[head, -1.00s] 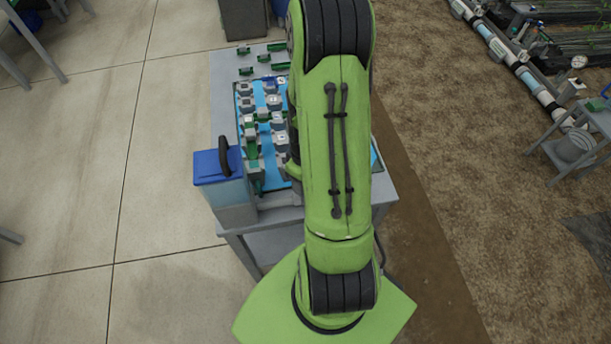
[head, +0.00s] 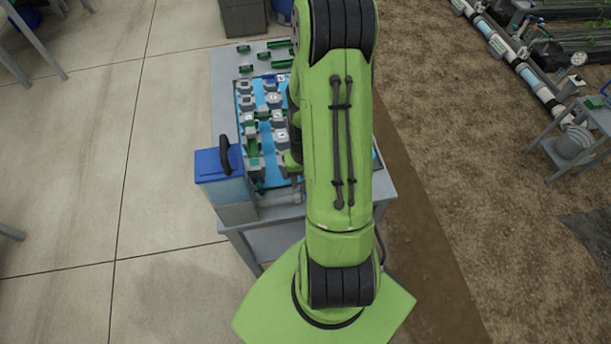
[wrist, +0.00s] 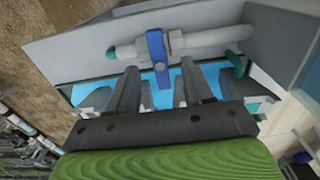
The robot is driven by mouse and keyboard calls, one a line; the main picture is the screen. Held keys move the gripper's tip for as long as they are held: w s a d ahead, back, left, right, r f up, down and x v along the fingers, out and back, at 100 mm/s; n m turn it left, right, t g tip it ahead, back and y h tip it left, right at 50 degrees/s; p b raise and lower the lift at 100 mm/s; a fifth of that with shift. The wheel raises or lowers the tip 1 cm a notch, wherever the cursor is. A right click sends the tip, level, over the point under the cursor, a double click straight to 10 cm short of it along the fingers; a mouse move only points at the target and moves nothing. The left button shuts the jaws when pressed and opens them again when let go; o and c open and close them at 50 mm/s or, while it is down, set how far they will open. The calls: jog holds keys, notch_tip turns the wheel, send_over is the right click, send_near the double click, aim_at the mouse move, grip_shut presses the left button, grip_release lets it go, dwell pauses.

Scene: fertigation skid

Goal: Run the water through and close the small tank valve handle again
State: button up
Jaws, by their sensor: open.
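The blue valve handle (wrist: 157,58) sits on a pale pipe (wrist: 205,40) in the wrist view. The handle lies across the pipe, not along it. My gripper (wrist: 160,72) is open, with one finger on each side of the handle's line. I cannot tell whether a finger touches it. The small tank (head: 232,197), with a blue lid (head: 218,161) and a dark hose loop, stands at the bench's left front corner in the head view. The pipe (head: 280,198) runs right from it. My arm hides the handle in that view.
A blue tray (head: 258,172) with several grey and green fittings covers the bench (head: 224,92) behind the pipe. Loose green pieces lie at its far end.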

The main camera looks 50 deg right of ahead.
notch_tip(320, 180, down, 5)
jog(key=b, duration=0.4)
jog(key=shift+r, duration=0.2)
jog(key=shift+r, duration=0.1)
jog(key=shift+c, duration=0.5)
